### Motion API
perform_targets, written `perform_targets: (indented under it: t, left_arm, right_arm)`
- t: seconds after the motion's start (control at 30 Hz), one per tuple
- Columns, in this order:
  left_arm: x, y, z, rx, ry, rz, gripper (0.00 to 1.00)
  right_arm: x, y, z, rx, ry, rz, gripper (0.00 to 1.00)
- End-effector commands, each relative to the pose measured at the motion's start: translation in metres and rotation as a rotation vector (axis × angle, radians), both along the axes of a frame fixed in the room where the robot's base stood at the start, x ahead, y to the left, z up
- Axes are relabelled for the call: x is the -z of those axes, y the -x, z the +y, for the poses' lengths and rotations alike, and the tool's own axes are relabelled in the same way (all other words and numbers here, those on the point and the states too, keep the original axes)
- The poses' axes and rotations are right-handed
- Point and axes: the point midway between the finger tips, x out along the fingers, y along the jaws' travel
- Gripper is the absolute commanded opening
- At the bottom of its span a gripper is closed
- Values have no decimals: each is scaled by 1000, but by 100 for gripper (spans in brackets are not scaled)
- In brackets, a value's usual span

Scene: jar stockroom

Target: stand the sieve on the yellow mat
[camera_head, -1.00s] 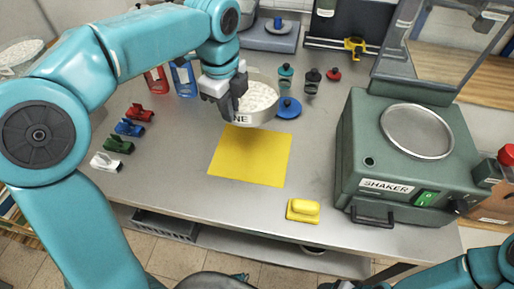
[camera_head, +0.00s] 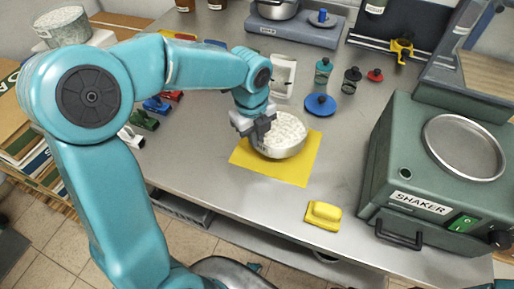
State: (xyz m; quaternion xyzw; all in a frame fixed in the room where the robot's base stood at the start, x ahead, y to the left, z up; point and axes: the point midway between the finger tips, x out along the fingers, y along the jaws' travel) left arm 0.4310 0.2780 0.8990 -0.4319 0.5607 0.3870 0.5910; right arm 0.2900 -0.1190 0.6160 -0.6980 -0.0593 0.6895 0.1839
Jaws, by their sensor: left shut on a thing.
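My left gripper (camera_head: 260,134) is shut on the sieve's left rim. The gripper and sieve hide part of the mat's far side. My right gripper is not in view.
The green shaker (camera_head: 420,205) with a round metal top stands at the right. A yellow block (camera_head: 323,215) lies near the front edge. A blue lid (camera_head: 320,104) lies behind the mat at the right. Small coloured clips (camera_head: 144,120) lie at the left. Bottles (camera_head: 323,70) stand at the back.

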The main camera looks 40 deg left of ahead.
Motion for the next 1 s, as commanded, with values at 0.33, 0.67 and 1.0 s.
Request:
perform_targets:
  t: [0.33, 0.67, 1.0]
  left_arm:
    - [44, -3, 0, -1, 0, -1, 0]
    - [48, -4, 0, 0, -1, -4, 0]
    - [51, -3, -1, 0, -1, -1, 33]
  right_arm:
    - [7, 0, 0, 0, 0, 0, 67]
    - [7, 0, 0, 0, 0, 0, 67]
    - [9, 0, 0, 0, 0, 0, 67]
